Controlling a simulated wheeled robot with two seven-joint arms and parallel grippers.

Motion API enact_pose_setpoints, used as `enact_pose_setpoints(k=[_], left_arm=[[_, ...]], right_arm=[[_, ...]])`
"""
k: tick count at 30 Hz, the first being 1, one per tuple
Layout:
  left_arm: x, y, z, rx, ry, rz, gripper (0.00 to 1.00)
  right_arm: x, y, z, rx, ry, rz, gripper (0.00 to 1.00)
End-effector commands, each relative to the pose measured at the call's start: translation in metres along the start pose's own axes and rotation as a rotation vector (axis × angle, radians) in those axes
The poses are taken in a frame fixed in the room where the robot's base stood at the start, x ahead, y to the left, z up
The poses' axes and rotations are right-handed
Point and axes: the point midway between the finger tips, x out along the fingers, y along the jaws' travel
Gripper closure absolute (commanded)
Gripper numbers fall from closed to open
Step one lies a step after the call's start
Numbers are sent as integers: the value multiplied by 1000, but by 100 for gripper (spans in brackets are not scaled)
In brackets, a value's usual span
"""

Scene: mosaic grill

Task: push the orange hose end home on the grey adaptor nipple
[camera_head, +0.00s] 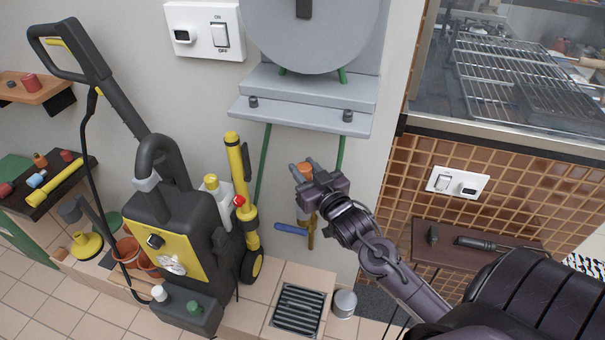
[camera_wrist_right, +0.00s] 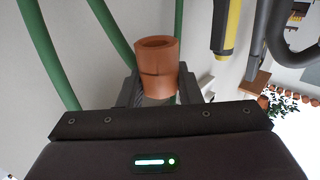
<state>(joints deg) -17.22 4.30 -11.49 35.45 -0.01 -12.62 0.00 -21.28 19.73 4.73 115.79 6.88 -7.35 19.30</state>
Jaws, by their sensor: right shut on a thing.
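The orange hose end (camera_head: 305,173) is a short orange-brown sleeve in front of the wall, above a brass tap (camera_head: 311,238) with a blue lever (camera_head: 291,229). My right gripper (camera_head: 303,170) is shut on it, with one finger on each side. In the right wrist view the hose end (camera_wrist_right: 157,65) stands between the two fingers, its round rim showing. A greyish part shows just below it there, but I cannot tell whether it is the adaptor nipple. The joint between hose end and nipple is hidden by my gripper. My left gripper is not in view.
Green hose lengths (camera_head: 263,165) hang from the grey hose reel (camera_head: 312,30) above. A yellow and black pressure washer (camera_head: 180,235) with a yellow lance stands to the left. A floor drain (camera_head: 298,310) and metal cup (camera_head: 344,303) lie below. A brown shelf (camera_head: 470,262) is at right.

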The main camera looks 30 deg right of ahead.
Motion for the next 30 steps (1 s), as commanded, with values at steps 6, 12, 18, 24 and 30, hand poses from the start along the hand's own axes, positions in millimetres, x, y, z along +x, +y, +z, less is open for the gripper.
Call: enact_pose_setpoints(k=[6,12,18,24,30], left_arm=[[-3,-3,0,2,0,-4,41],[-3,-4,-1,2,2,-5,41],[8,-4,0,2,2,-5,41],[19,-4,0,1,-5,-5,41],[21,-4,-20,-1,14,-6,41]], right_arm=[[0,0,-1,0,0,0,91],[-1,-1,6,2,-1,1,91],[-1,-1,25,1,-1,1,91],[-1,-1,45,1,-1,1,91],[-1,-1,56,0,0,0,91]])
